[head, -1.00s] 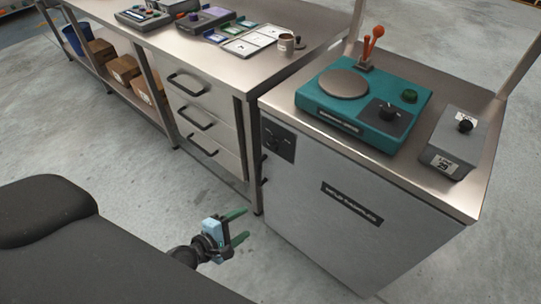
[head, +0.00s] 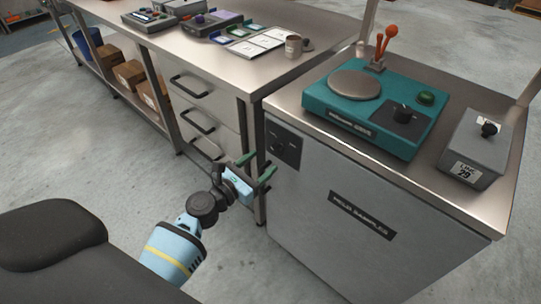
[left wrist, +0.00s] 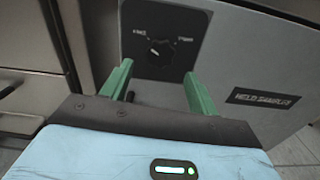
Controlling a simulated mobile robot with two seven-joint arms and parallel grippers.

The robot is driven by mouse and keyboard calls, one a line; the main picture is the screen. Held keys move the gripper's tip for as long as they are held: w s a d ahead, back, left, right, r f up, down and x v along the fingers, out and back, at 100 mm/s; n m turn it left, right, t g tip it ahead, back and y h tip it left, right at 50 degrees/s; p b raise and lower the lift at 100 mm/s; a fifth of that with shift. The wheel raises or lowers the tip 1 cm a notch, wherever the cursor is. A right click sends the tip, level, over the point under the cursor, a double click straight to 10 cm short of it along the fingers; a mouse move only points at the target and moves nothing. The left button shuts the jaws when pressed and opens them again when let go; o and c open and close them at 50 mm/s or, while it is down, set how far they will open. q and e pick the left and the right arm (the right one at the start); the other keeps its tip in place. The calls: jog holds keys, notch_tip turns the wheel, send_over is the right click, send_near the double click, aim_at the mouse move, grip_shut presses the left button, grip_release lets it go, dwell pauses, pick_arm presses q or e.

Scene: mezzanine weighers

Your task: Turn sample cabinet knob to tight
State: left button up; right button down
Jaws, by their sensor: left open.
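The sample cabinet (head: 330,254) is a grey metal unit with a dark label on its front. Its knob is a small black dial on a black square plate (head: 284,145) at the upper left of the front. In the left wrist view the knob (left wrist: 158,50) has a light pointer mark and small text on both sides, too small to read surely. My left gripper (head: 257,169) is open and empty, its green fingers pointing at the cabinet, below and short of the knob. In the left wrist view the knob shows beyond the gap between the fingertips (left wrist: 158,76). My right gripper is not in view.
A teal scale (head: 365,104) and a grey box with a black knob (head: 473,148) stand on the cabinet top. A steel bench with drawers (head: 205,100) stands close on the left. Open floor (head: 90,160) lies in front of the bench.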

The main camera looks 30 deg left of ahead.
aim_at(275, 153)
pick_arm(q)
jog(key=shift+x, duration=2.45)
jog(key=shift+c, duration=0.4)
jog(key=c, duration=0.9)
